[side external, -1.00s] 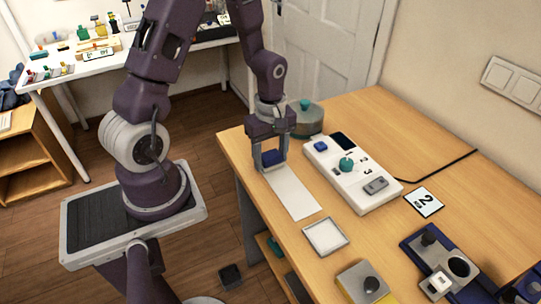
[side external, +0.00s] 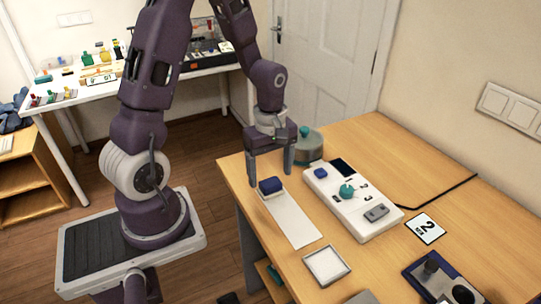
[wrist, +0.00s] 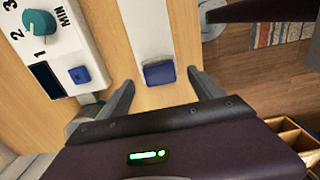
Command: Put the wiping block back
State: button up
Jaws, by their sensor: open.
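The wiping block (side external: 271,186), blue on top with a pale base, sits at the far end of a white strip (side external: 292,220) on the wooden table. In the wrist view the block (wrist: 159,74) shows between my two fingers, with the strip (wrist: 147,28) running away from it. My gripper (side external: 270,177) is open and empty. Its fingers are spread wide just above and on either side of the block, with a visible gap on each side in the wrist view (wrist: 160,80).
A white control box (side external: 350,205) with a teal knob and blue button stands right of the strip. A round grey-green pot (side external: 308,146) stands behind it. A square white tray (side external: 326,266) lies nearer the camera. A "2" card (side external: 425,228) lies right. The table's left edge is close.

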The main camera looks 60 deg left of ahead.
aim_at(271, 183)
jog(key=s+d+r+m+t, duration=0.1)
jog(key=d+r+m, duration=0.15)
jog(key=r, duration=0.45)
jog(key=s+d+r+m+t, duration=0.1)
jog(key=r+m, duration=0.2)
jog(key=r, duration=0.4)
jog(key=s+d+r+m+t, duration=0.3)
jog(key=s+d+r+m, duration=0.3)
jog(key=s+m, duration=0.4)
jog(key=shift+s+d+m+t, duration=0.25)
jog(key=shift+d+m+t, duration=0.1)
jog(key=shift+m, duration=0.9)
jog(key=shift+r, duration=0.15)
